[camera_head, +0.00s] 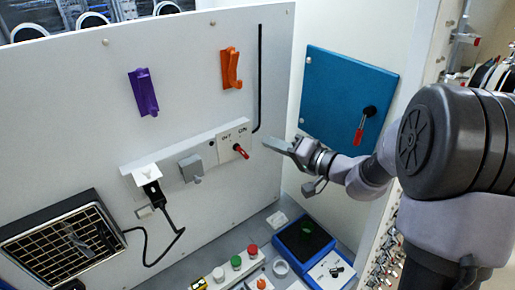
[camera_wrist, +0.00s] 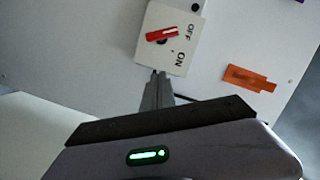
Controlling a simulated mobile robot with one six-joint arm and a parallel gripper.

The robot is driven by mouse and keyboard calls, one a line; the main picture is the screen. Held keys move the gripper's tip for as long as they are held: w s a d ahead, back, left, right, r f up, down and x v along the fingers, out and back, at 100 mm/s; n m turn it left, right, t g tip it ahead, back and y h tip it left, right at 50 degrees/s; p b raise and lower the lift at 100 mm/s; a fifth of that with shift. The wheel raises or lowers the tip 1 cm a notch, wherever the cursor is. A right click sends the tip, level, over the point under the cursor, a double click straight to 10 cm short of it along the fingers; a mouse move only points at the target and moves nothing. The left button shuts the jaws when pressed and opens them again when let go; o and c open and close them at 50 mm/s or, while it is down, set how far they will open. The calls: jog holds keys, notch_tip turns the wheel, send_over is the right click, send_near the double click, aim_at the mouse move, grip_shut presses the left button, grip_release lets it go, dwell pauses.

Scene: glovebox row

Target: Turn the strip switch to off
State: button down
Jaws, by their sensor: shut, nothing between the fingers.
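The strip switch is a red lever (camera_head: 241,151) on a white plate (camera_head: 226,149) marked OFF and ON, at the right end of the wall strip. In the head view the lever slants down and to the right, below the ON mark. In the wrist view the red lever (camera_wrist: 162,34) lies across the plate (camera_wrist: 178,62), with OFF and ON along its right side. My gripper (camera_head: 268,143) is shut and empty, just right of the plate. In the wrist view its fingertips (camera_wrist: 158,76) are near the plate's ON end, apart from the lever.
A grey hook (camera_head: 190,168) and a white socket with a black plug (camera_head: 152,190) sit left on the strip. Purple (camera_head: 143,92) and orange (camera_head: 231,68) holders hang above. A blue door (camera_head: 342,95) with a red handle is right. Buttons and a blue tray (camera_head: 303,240) lie below.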

aim_at(243, 153)
jog(key=a, duration=0.1)
jog(key=a+f, duration=0.1)
jog(key=a, duration=0.1)
jog(key=shift+s+a+f, duration=0.1)
jog(key=shift+s+f, duration=0.15)
jog(key=shift+f, duration=0.05)
jog(key=shift+s+a+f, duration=0.25)
jog(key=shift+a, duration=0.05)
jog(key=shift+f, duration=0.1)
jog(key=m+b, duration=0.1)
jog(key=b, duration=0.1)
jog(key=f+m+b, duration=0.1)
jog(key=m+b, duration=0.1)
jog(key=b, duration=0.1)
jog(key=m+y+b, duration=0.1)
jog(key=b, duration=0.2)
jog(key=shift+s+a+f+m, duration=0.25)
jog(key=shift+s+a+m, duration=0.05)
jog(key=shift+a+m, duration=0.1)
jog(key=shift+b, duration=0.35)
jog(key=shift+r+m, duration=0.15)
jog(key=shift+m, duration=0.15)
